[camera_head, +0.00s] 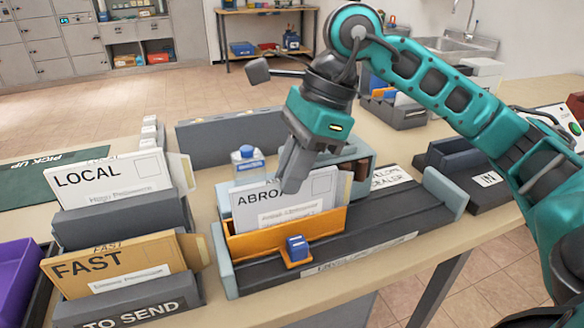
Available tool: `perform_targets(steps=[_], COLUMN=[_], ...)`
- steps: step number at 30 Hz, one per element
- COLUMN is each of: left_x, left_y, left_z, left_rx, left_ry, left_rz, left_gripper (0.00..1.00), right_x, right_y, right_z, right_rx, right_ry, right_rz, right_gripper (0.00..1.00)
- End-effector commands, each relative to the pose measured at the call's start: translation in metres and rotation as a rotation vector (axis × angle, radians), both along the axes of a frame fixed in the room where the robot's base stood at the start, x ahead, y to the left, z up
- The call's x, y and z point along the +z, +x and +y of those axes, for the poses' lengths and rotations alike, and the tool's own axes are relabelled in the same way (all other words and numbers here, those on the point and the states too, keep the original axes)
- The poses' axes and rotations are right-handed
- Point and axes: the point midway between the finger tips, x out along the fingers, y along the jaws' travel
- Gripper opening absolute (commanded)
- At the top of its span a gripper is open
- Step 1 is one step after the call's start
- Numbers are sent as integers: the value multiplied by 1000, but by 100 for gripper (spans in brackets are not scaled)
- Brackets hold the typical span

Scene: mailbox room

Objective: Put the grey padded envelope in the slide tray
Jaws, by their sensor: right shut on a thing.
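A light grey envelope (266,210), printed with large letters of which "ABRO" shows, stands upright in an orange tray (320,228). I take it for the grey padded envelope. The orange tray, with a blue knob (297,248) at its front, sits on a dark rail between pale blue end plates; it looks like the slide tray. My right gripper (290,185) points down, shut at the upper edge of this envelope, and its fingers cover part of the lettering. The envelope's lower part is hidden by the tray's front wall. My left gripper is not in view.
A white LOCAL envelope (108,184) and a tan FAST envelope (115,266) stand in dark holders at left. A blue-capped bottle (247,163) stands behind the tray. A dark grey panel (215,142) stands farther back. The dark rail is bare right of the tray.

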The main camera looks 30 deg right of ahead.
Motion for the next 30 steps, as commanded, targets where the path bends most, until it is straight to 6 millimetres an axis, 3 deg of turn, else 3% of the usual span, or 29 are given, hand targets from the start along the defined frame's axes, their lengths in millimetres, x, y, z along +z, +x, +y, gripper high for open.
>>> perform_targets(steps=[4,5,14,23,30], left_x=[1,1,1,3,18], left_y=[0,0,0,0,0], left_z=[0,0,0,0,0], left_rx=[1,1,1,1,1], left_ry=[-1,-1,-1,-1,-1], left_rz=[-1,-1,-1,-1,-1], left_gripper=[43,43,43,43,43], right_x=[1,1,1,3,21], right_y=[0,0,0,0,0], right_z=[0,0,0,0,0], right_rx=[0,0,0,0,1], right_ry=[0,0,0,0,1], right_rz=[-1,-1,0,0,-1], right_gripper=[0,14,41,41,41])
